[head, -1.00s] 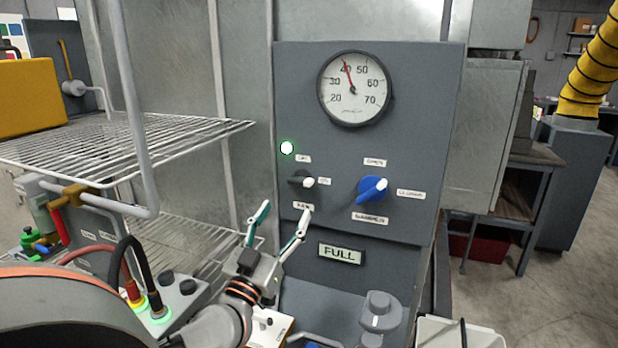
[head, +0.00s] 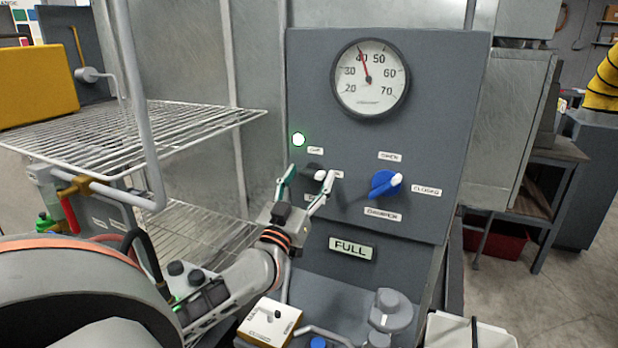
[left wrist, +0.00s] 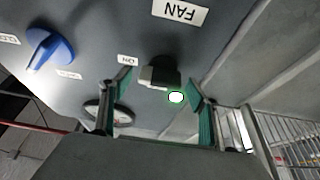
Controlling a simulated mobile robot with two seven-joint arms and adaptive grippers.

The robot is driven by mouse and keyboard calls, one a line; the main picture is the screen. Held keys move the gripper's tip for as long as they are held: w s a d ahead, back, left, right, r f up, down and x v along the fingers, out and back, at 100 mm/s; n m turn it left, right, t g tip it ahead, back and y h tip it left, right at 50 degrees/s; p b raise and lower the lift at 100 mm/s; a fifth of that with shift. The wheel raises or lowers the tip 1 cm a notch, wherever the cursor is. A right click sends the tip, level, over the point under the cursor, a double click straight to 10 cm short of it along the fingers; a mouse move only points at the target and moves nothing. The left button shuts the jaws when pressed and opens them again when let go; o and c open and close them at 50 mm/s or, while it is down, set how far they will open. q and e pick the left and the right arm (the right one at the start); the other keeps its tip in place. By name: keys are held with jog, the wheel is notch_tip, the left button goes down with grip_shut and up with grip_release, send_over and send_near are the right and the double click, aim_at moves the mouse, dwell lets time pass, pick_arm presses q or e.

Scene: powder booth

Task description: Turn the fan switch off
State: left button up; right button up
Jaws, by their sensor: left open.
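The fan switch (head: 313,169) is a small dark knob on the grey control panel (head: 440,80). Its light pointer faced the right-hand ON label; in the head view now it is largely hidden by a finger. In the left wrist view the knob (left wrist: 162,72) stands between the fingertips, beside the upside-down FAN label (left wrist: 180,11) and the ON label (left wrist: 128,59). My left gripper (head: 310,174) is open, with one green-padded finger on each side of the knob. I cannot tell whether either finger touches it. My right gripper is not in view.
A lit green-white lamp (head: 298,139) sits above the switch. A blue damper knob (head: 384,184) is to its right, below the round gauge (head: 370,78). A wire rack (head: 200,117) is at left. A FULL sign (head: 351,248) is below.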

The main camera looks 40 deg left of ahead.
pick_arm(q)
jog(key=shift+w, duration=0.1)
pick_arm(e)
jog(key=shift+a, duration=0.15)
pick_arm(q)
jog(key=c, duration=1.1)
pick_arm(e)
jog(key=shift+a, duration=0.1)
